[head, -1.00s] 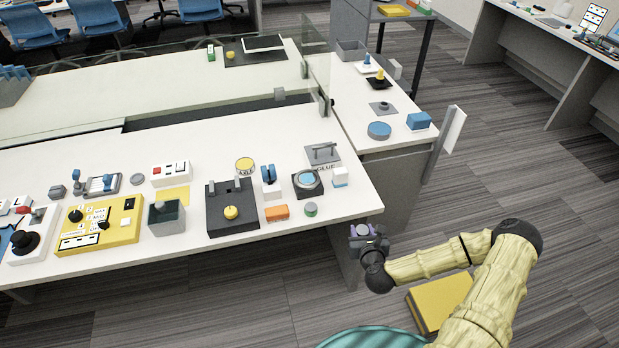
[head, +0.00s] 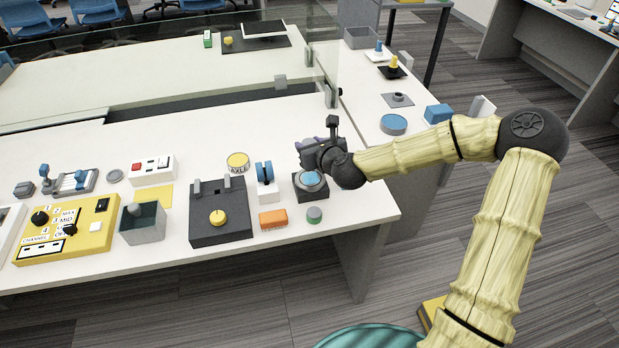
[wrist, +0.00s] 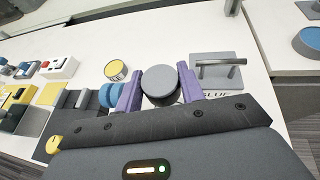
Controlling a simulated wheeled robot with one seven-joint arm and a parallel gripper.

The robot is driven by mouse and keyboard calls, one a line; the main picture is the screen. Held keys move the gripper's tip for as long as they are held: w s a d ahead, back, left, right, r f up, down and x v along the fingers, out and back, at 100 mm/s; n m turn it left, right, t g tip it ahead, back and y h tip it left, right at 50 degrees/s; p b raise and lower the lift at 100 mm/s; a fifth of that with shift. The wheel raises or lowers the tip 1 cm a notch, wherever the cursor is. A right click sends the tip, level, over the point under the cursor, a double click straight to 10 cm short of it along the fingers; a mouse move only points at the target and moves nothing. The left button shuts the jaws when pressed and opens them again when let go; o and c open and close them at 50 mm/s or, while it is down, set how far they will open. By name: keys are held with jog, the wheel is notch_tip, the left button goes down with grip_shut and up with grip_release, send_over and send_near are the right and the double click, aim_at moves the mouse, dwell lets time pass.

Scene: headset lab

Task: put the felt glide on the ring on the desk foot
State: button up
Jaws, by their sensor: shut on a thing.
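In the wrist view a round grey disc, which looks like the felt glide (wrist: 160,84), sits between the purple fingers of my gripper (wrist: 160,92), which is shut on it. In the head view my gripper (head: 308,150) is over the right part of the white desk, just behind a black block with a blue round top (head: 310,180). The disc is not clear in that view. A grey square plate with a round raised middle (head: 397,99) lies on the side desk; it may be the desk foot with its ring, but I cannot tell for sure.
A plate with a handle (wrist: 217,72) lies beside the fingers. A glass panel (head: 328,65) rises behind.

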jog(key=shift+s+d, duration=0.1)
jog(key=shift+s, duration=0.05)
send_over(311, 179)
notch_tip(311, 179, down, 6)
jog(key=shift+f+b, duration=0.1)
jog(key=shift+b, duration=0.3)
jog(key=shift+f, duration=1.85)
jog(key=shift+f+b, duration=0.15)
jog(key=shift+b, duration=0.2)
jog(key=o, duration=0.9)
jog(key=shift+o, duration=0.2)
jog(key=shift+r, duration=0.2)
